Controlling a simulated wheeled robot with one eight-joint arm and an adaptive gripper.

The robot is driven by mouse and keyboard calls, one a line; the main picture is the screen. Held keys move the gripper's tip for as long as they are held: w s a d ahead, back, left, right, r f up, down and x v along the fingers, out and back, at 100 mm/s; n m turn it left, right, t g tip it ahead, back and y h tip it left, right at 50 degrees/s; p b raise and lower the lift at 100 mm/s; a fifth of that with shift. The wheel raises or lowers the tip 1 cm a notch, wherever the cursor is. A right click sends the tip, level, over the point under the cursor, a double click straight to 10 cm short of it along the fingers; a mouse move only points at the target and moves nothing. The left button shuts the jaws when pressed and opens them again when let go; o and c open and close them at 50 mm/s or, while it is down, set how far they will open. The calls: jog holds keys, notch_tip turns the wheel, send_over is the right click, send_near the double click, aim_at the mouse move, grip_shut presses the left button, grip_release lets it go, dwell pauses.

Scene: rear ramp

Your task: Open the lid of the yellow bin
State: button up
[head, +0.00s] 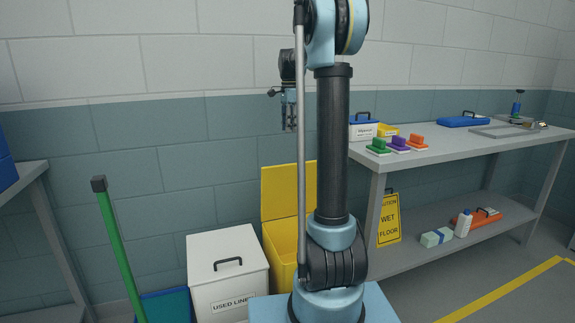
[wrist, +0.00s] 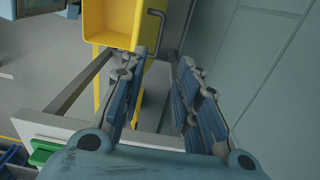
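The yellow bin (head: 281,256) stands on the floor against the wall, partly hidden behind my arm. Its lid (head: 283,190) stands up at the back edge, near the wall, and the bin is open. My gripper (head: 290,127) points down, above the lid and apart from it. In the wrist view my gripper (wrist: 166,62) has its two fingers spread with nothing between them. The yellow bin (wrist: 112,24) shows at the top of that view, with a dark bar handle (wrist: 153,35) beside it on the wall side.
A white bin (head: 228,275) with a handle stands left of the yellow one. A green-handled tool (head: 120,250) is farther left. A workbench (head: 445,150) with blocks and boxes is at right. A wet-floor sign (head: 389,219) leans under it.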

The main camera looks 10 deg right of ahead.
jog(key=f, duration=1.6)
jog(key=shift+s+f, duration=0.2)
jog(key=shift+f, duration=0.05)
grip_shut()
